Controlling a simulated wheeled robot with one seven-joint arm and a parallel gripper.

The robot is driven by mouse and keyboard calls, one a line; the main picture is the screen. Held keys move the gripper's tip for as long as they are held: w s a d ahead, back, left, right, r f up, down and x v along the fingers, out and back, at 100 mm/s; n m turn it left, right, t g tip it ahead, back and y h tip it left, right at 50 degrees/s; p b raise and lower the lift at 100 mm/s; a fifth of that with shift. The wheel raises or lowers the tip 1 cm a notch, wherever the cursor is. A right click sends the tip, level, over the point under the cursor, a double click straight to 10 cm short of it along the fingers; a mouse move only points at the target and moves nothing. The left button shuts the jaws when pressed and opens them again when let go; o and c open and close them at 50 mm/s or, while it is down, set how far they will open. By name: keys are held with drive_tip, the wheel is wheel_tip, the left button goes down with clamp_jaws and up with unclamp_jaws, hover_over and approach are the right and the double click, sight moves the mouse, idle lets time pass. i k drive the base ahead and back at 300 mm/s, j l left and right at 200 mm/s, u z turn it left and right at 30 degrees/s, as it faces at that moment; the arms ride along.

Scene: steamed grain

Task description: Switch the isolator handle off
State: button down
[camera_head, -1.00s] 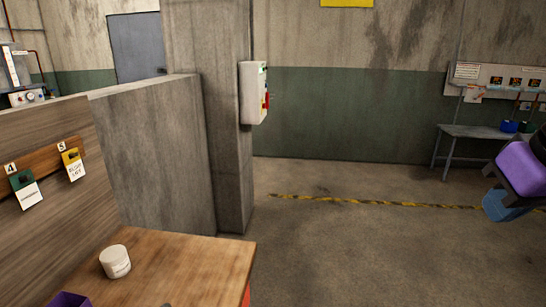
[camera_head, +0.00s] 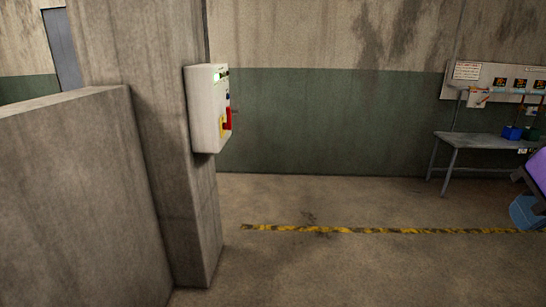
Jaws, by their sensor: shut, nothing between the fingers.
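The isolator is a white box (camera_head: 204,108) fixed to the side of a concrete pillar, left of the middle of the head view. I see it from a steep angle. Its red handle (camera_head: 228,117) sticks out from the front face, over a yellow plate (camera_head: 222,127). The handle looks roughly upright, but its exact position is hard to tell from here. A small green light or label shows near the top of the box. My gripper's fingers are not visible.
A concrete pillar (camera_head: 156,180) and a low concrete wall (camera_head: 75,200) stand at the left. A grey bench (camera_head: 475,141) with small bins stands at the back right under a wall panel. The floor (camera_head: 330,265) ahead is open, crossed by a yellow-black stripe (camera_head: 340,230).

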sight(228, 125)
drive_tip(key=i+u, duration=0.15)
drive_tip(key=i, duration=0.3)
drive_tip(key=i+l+u, duration=0.15)
drive_tip(key=i, duration=0.25)
drive_tip(key=i+l+u, duration=0.15)
drive_tip(key=i, duration=0.3)
drive_tip(key=i+l+u, duration=0.2)
drive_tip(key=i, duration=0.2)
drive_tip(key=i+l+u, duration=0.4)
drive_tip(key=i+u, duration=0.15)
